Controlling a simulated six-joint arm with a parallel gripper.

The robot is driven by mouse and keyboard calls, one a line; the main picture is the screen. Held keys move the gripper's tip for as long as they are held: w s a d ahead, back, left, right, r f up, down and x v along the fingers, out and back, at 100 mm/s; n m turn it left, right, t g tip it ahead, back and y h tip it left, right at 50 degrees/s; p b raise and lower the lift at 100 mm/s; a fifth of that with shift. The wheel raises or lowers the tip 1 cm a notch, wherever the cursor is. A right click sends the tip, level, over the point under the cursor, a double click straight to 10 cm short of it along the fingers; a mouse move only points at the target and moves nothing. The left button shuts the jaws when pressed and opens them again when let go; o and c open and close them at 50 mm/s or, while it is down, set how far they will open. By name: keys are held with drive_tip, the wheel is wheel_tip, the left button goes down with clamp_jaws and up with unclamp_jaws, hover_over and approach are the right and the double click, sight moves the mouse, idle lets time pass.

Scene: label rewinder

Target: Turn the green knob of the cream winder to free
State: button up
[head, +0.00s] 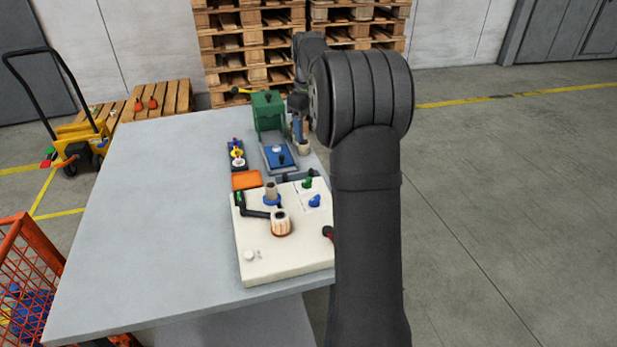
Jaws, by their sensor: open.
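The cream winder (285,262) lies flat on the right part of the grey table. A small green knob (307,183) stands near its far right corner, just beyond a blue knob (315,201). The green knob's markings and setting are too small to read. A second green part (239,198) sits at the winder's far left edge. My gripper (299,138) is small in the view, beyond the winder and beside the blue-based device. It is open and well apart from the green knob. My arm hides the winder's right edge.
A spool (281,224) and a post (270,190) stand up from the winder. An orange block (246,180), a blue-based device (279,158) and a green machine (268,113) stand behind it. The table's left half (150,230) is clear.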

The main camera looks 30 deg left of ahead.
sight(308, 180)
wheel_tip(308, 180, down, 18)
drive_tip(key=shift+w+a+r, duration=0.1)
drive_tip(key=shift+r, duration=0.1)
idle(0.4)
drive_tip(key=c, duration=1)
